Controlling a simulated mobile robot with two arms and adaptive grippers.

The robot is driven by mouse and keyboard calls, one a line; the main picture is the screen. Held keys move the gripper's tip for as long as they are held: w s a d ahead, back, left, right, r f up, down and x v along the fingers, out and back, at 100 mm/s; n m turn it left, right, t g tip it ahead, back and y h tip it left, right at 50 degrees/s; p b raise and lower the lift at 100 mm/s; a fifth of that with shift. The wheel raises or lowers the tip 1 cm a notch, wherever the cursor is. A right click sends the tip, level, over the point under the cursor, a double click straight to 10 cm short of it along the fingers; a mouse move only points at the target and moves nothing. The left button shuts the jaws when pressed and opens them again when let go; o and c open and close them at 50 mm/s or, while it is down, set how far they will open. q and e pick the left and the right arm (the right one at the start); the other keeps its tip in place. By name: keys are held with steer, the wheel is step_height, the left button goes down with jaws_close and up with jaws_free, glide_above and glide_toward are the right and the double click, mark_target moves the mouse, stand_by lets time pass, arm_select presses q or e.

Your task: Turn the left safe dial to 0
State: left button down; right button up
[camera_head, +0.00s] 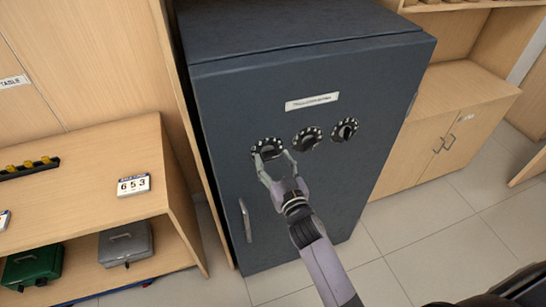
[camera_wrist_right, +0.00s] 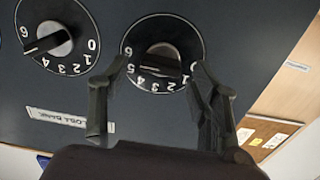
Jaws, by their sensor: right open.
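The dark grey safe (camera_head: 330,185) has a row of three black dials with white numbers on its front. The left dial (camera_head: 267,147) is in front of my right gripper (camera_head: 272,160), whose open fingers point at its lower edge in the head view. In the right wrist view, the left dial (camera_wrist_right: 162,48) appears between and beyond the spread fingers of my right gripper (camera_wrist_right: 160,75). Contact cannot be seen. My left gripper is not in view.
The middle dial (camera_head: 307,138) and right dial (camera_head: 345,130) sit beside it. A white label (camera_head: 312,102) is above them, and a door handle (camera_head: 245,220) is at lower left. A wooden shelf (camera_head: 90,160) stands left; a wooden cabinet (camera_head: 440,130) stands right. The tiled floor (camera_head: 420,235) is clear.

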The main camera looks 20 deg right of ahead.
steer(key=shift+w, duration=0.4)
steer(key=shift+c, duration=1.4)
steer(key=c, duration=0.9)
steer(key=shift+o, duration=0.2)
